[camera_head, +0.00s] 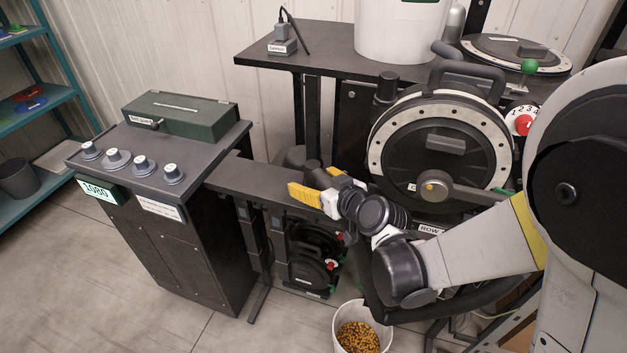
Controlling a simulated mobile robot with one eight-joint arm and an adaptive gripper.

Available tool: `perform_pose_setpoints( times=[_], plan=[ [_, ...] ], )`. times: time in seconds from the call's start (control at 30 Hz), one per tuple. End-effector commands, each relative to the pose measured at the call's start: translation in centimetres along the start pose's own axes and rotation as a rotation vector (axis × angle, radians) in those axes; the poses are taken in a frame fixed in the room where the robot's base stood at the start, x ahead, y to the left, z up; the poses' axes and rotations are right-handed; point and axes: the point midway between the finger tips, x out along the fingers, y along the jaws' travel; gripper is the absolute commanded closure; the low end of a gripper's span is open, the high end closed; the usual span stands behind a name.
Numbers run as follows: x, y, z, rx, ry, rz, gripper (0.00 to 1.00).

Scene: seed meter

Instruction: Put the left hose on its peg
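My gripper (318,188), with white and yellow parts, is at the middle of the view, in front of the dark bench edge. Whether its fingers are open or shut is unclear, and I see nothing clearly held. A thick black curved tube (455,312) runs below my arm at the lower right; I cannot tell whether it is the left hose. My arm covers part of it. I cannot make out a peg for the hose.
A round black seed meter (440,140) with a pale rim stands right of centre. A dark console (160,210) reading 1080 stands left. A white bucket of seeds (360,330) is on the floor. Floor at lower left is clear.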

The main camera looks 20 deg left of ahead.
Motion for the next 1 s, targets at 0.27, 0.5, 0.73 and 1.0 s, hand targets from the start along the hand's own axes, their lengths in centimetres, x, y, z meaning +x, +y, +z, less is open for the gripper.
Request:
perform_pose_setpoints(
  times=[0.27,0.5,0.73,1.0],
  plan=[
    [-0.3,0.0,0.0,0.000,0.000,0.000,0.25],
    [-4.2,0.0,0.0,0.001,-0.001,0.001,0.25],
    [-9.1,0.0,0.0,0.001,-0.001,0.002,0.25],
    [-11.8,0.0,0.0,0.000,0.000,0.000,0.25]
  ],
)
